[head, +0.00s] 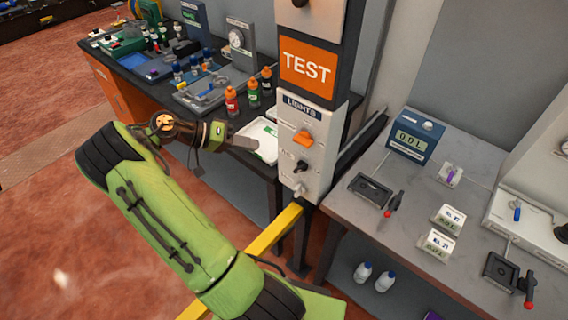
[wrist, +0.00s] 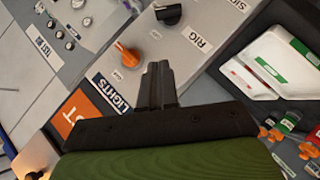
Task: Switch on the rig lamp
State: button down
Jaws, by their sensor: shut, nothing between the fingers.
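The lights panel (head: 302,150) is a pale box on the post under an orange TEST sign (head: 307,68). It bears an orange knob (head: 303,138), a black knob (head: 301,166) below it, and a pale knob (head: 298,189) lowest. In the wrist view, the RIG label (wrist: 197,40) sits beside the black knob (wrist: 168,13); the orange knob (wrist: 127,55) is nearer the LIGHTS label (wrist: 112,92). My gripper (head: 246,143) is shut and empty, left of the panel and apart from it. Its closed fingers (wrist: 158,82) hide part of the panel in the wrist view. I cannot identify the rig lamp.
A dark bench (head: 150,58) at the back left holds bottles and instruments, with a white tray (head: 262,138) near my fingers. A grey bench (head: 350,222) on the right holds a meter (head: 415,136) and small devices. A yellow rail (head: 272,232) runs below the panel.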

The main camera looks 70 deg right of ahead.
send_near(304, 165)
jog(key=d, duration=0.4)
jog(key=s, duration=0.1)
jog(key=s+f, duration=0.1)
jog(key=s+a+f, duration=0.1)
jog(key=s, duration=0.1)
jog(key=shift+b, duration=0.3)
jog(key=shift+s+a+f, duration=0.2)
jog(key=shift+s+f, duration=0.05)
